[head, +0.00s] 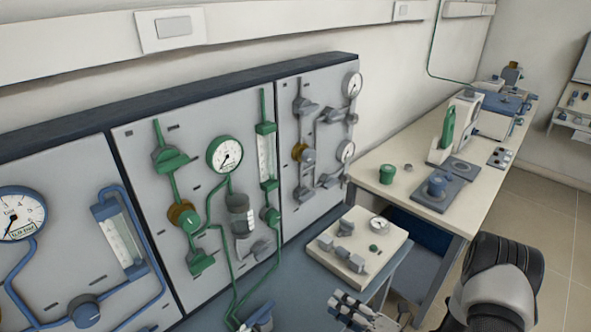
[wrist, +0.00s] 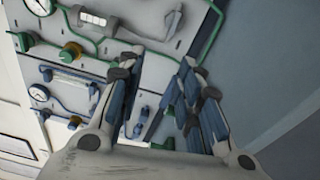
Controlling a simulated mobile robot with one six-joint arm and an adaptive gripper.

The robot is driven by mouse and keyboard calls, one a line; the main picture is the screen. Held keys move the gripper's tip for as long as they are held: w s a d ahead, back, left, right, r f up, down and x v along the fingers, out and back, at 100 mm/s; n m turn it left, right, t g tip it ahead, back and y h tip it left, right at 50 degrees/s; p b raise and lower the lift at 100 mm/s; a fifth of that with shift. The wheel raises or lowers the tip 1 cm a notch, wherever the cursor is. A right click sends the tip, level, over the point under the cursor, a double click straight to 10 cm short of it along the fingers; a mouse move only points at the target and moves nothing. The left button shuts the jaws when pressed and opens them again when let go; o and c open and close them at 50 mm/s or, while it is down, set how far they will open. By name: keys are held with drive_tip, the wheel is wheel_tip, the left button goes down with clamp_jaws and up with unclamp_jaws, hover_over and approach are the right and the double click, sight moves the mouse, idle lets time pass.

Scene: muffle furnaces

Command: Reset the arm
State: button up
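My gripper (wrist: 168,90) fills the lower middle of the wrist view. Its two blue-and-grey fingers stand apart with a gap between them, and nothing is held. In the head view, part of my gripper (head: 352,308) shows at the bottom edge, below the small instrument board. My dark and white arm link is at the lower right of that view. The rest of the arm is out of frame.
Grey gas panels (head: 200,130) with gauges, valves and blue and green tubes line the wall. A small white board (head: 350,225) with fittings is close by my gripper. A long bench (head: 390,150) with a green cup (head: 387,174) and instruments runs along the wall. Floor (head: 545,210) is open at right.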

drive_tip(key=s+a+r+n+g+h, duration=0.1)
drive_tip(key=s+a+r+n+g, duration=0.45)
drive_tip(key=r+n, duration=0.5)
drive_tip(key=s+a+r+n+g+h, duration=0.1)
drive_tip(key=s+a+r+n+g, duration=0.45)
drive_tip(key=n, duration=0.75)
drive_tip(key=s+d+r+n+t+h, duration=0.4)
drive_tip(key=s+d+r+n+h, duration=0.6)
drive_tip(key=n, duration=0.9)
wheel_tip(320, 180, up, 2)
drive_tip(key=shift+s+d+r+h, duration=0.2)
drive_tip(key=shift+s+d+h, duration=0.15)
drive_tip(key=shift+d+h, duration=0.8)
drive_tip(key=shift+d, duration=0.1)
